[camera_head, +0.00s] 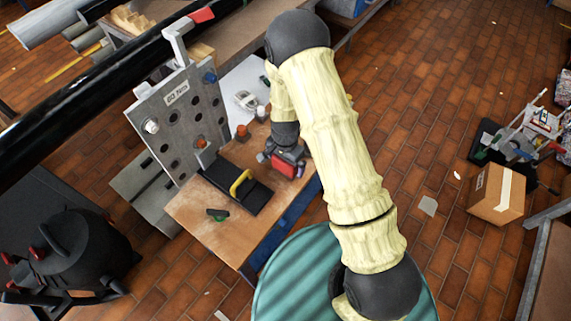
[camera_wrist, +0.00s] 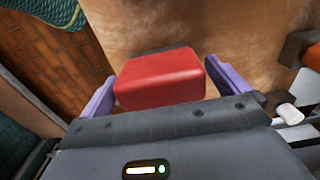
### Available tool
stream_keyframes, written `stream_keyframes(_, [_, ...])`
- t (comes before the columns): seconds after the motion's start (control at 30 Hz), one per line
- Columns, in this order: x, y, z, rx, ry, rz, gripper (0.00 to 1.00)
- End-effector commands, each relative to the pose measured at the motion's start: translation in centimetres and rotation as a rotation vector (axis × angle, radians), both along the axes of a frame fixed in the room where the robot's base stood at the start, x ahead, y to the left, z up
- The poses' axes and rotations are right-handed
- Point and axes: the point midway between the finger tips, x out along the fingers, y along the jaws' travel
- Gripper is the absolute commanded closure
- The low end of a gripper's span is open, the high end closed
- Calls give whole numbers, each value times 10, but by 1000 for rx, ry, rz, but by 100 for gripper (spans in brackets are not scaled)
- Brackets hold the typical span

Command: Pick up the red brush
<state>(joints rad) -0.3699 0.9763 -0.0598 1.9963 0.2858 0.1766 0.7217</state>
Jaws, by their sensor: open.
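The red brush (camera_head: 283,168) is at the right side of the wooden bench top, right at my gripper (camera_head: 288,160). In the wrist view it shows as a red block (camera_wrist: 160,82) with a dark far edge, above the wooden surface. My gripper (camera_wrist: 158,76) is open there, with one purple finger on each side of the red block. A gap shows on the right side; on the left the finger is very close, and I cannot tell whether it touches. The brush's lower part is hidden.
The wooden bench (camera_head: 228,240) carries an upright grey plate with holes (camera_head: 172,120). A black base with a yellow handle (camera_head: 241,183) and a small green item (camera_head: 217,214) lie left of my gripper. An orange-topped item (camera_head: 242,132) stands behind. The bench's front left is mostly clear.

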Motion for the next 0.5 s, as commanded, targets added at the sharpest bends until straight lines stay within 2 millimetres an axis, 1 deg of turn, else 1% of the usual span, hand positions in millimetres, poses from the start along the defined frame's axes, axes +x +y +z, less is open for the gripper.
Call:
stream_keyframes(0.33, [0, 0, 0, 0, 0, 0, 0])
stream_keyframes(0.37, [0, 0, 0, 0, 0, 0, 2])
stream_keyframes(0.5, [0, 0, 0, 0, 0, 0, 29])
